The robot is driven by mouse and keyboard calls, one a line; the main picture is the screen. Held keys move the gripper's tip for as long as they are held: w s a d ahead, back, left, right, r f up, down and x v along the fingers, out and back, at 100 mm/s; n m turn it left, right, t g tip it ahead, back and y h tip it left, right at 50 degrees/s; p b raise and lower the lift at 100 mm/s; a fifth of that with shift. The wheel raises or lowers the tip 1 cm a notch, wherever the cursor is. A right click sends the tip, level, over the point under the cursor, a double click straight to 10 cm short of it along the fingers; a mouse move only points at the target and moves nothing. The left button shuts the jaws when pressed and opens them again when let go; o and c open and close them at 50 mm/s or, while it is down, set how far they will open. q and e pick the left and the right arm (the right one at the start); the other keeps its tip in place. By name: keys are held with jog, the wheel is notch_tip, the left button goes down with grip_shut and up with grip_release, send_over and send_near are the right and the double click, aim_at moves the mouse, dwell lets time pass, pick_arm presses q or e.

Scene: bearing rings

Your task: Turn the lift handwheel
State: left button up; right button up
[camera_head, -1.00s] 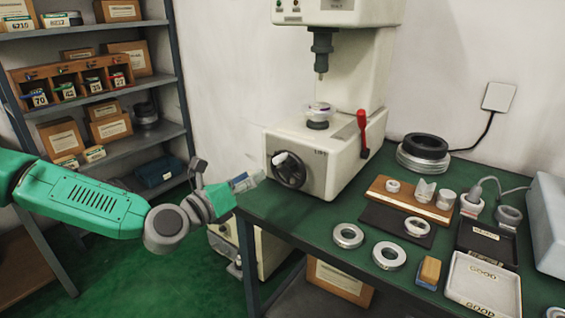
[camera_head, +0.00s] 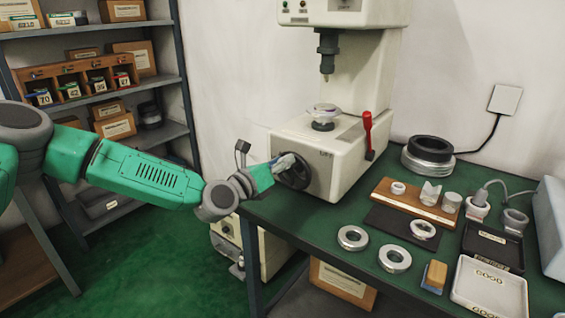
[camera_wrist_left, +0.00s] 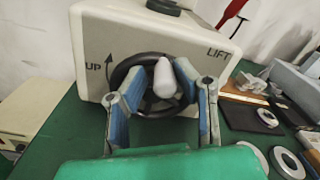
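The lift handwheel (camera_head: 293,171) is a black spoked wheel on the front of the cream press (camera_head: 340,150). In the left wrist view the handwheel (camera_wrist_left: 150,85) has a pale grip knob (camera_wrist_left: 165,78) near its middle, and the panel reads UP with an arrow and LIFT. My left gripper (camera_head: 280,164) is at the wheel. In the left wrist view my left gripper (camera_wrist_left: 160,90) is open, with its blue-padded fingers on either side of the knob; a gap shows on the left, and the right finger is close to the knob. My right gripper is not in view.
The green bench (camera_head: 310,215) holds steel rings (camera_head: 352,238), a wooden block with parts (camera_head: 415,203) and a white GOOD tray (camera_head: 487,288) to the right. A red lever (camera_head: 368,135) is on the press's side. A shelf rack (camera_head: 185,90) stands at left.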

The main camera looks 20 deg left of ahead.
pick_arm(q)
grip_shut()
jog(key=shift+d, duration=0.15)
jog(key=shift+s+d+m, duration=0.1)
jog(key=shift+d+m, duration=0.05)
jog(key=shift+m, duration=0.25)
